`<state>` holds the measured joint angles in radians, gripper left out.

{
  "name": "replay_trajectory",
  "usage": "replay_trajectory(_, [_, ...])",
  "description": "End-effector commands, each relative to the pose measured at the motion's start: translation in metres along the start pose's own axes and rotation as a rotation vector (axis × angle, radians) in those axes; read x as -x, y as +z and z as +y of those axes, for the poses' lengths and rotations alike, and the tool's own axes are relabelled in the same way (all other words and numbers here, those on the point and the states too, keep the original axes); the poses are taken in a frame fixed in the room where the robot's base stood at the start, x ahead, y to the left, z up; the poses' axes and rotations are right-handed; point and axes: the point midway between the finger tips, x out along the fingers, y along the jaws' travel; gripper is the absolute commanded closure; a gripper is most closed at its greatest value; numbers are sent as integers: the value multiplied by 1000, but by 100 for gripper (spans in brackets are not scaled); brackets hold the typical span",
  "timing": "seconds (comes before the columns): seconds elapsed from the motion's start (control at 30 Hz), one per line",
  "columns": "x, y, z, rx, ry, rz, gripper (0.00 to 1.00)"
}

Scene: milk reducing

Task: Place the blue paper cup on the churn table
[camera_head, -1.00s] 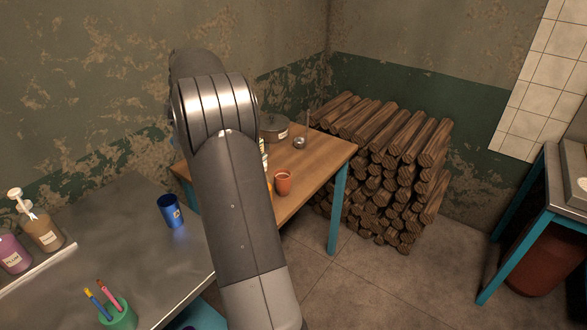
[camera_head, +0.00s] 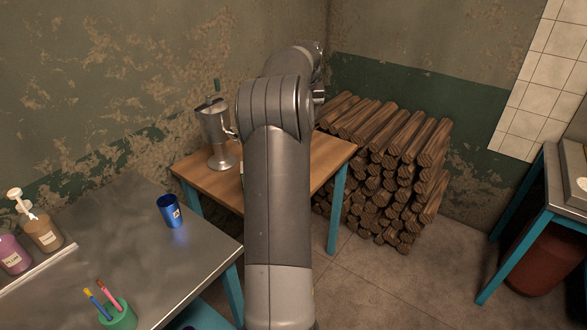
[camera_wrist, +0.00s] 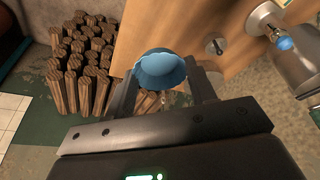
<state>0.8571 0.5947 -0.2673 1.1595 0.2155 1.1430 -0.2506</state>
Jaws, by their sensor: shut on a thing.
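A light blue cup (camera_wrist: 162,72) is held between the two fingers of my gripper (camera_wrist: 163,84) in the wrist view, its round open mouth showing. My gripper is shut on it. The wooden churn table (camera_head: 203,182) stands by the back wall, with the metal churn (camera_head: 215,135) on its left part. In the wrist view the table top (camera_wrist: 190,28) lies behind and beside the cup; the cup's height over it is unclear. In the head view my arm hides the table's middle, and I cannot see the held cup there.
A shiny dark blue cup (camera_head: 171,211) stands on the metal counter (camera_head: 150,265) at left, with pump bottles (camera_head: 42,228) and a green pen holder (camera_head: 118,316). A log stack (camera_head: 390,165) is right of the churn table. A blue-legged table (camera_head: 545,210) stands at far right.

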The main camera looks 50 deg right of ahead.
Motion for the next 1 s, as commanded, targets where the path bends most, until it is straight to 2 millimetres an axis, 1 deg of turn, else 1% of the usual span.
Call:
replay_trajectory(0.03, [0, 0, 11, -39, 12, -1, 70])
replay_trajectory(0.23, [3, 1, 49, -182, 51, 1, 70])
replay_trajectory(0.3, [-13, 5, 45, -175, 47, -4, 70])
replay_trajectory(0.37, [-23, 8, 44, -173, 47, -5, 70])
replay_trajectory(0.47, [-46, 15, 44, -173, 47, -6, 70])
replay_trajectory(0.7, [-108, 32, 44, -171, 46, -7, 70])
replay_trajectory(0.8, [-131, 38, 44, -170, 47, -5, 70])
replay_trajectory(0.93, [-148, 41, 42, -169, 47, -2, 70])
replay_trajectory(1.0, [-156, 40, 35, -167, 46, -3, 71])
